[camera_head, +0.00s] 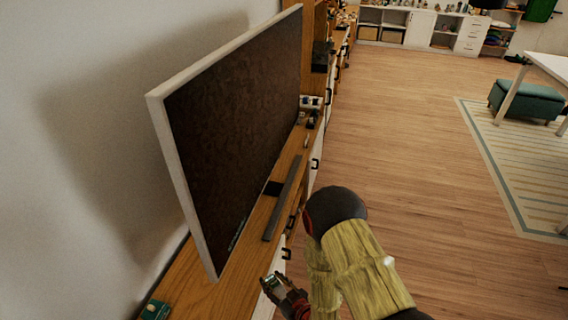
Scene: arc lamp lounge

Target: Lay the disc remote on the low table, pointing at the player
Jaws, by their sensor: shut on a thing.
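My gripper (272,286) is low in the view, beside the front edge of the wooden media cabinet (216,292). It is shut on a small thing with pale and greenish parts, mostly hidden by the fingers. It is too small to tell if this is the disc remote. I cannot tell which thing is the player. No low table can be made out for certain.
The large screen (240,120) stands on the cabinet near the wall. A small green thing (155,310) lies at the cabinet's near left. Open wooden floor (400,140) spreads to the right. A striped rug (520,150), green ottoman (527,100) and white table (550,68) are farther right.

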